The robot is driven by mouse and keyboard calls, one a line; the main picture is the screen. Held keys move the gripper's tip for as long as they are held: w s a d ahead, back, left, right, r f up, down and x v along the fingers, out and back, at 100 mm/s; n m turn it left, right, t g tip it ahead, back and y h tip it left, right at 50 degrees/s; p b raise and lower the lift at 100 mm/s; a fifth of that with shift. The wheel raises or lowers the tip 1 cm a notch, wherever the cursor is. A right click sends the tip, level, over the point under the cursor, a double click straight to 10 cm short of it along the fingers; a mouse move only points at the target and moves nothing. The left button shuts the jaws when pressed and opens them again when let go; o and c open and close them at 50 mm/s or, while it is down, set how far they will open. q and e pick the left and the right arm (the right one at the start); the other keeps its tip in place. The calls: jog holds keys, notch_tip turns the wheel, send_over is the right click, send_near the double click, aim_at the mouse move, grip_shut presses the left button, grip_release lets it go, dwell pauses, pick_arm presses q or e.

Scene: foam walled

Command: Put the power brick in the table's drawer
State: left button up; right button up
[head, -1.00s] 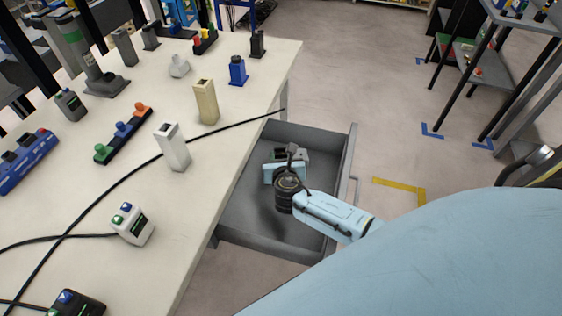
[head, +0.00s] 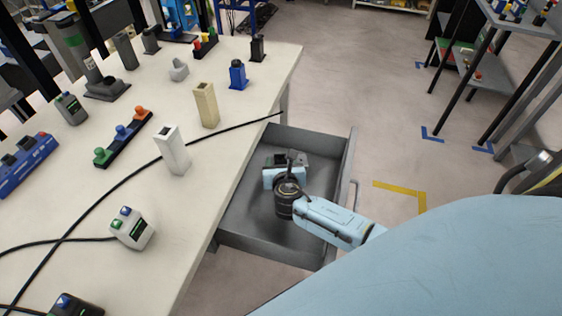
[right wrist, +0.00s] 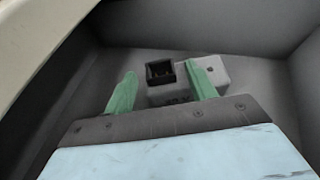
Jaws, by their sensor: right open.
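The power brick (right wrist: 218,72), a pale grey block with a black socket end, lies inside the table's open drawer (head: 250,205). In the right wrist view it sits at and between the green fingertips of my right gripper (right wrist: 162,84). The fingers are apart, and I cannot tell whether they touch it. In the head view my right gripper (head: 284,172) is low in the drawer, and its body and wrist hide its fingertips and most of the brick. My left gripper is in neither view.
The white table (head: 175,215) holds a white block (head: 172,152), a beige block (head: 206,105), a grey button box (head: 132,229) and black cables. The drawer walls (right wrist: 205,25) surround my right gripper. Open floor lies right of the drawer.

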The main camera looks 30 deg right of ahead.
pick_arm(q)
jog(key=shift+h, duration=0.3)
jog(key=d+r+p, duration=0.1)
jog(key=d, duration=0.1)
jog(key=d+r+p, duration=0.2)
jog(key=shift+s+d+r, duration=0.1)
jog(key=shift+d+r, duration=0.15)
pick_arm(e)
jog(key=v, duration=1.1)
jog(key=shift+s+r, duration=0.25)
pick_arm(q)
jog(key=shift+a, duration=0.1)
pick_arm(e)
jog(key=shift+a, duration=0.15)
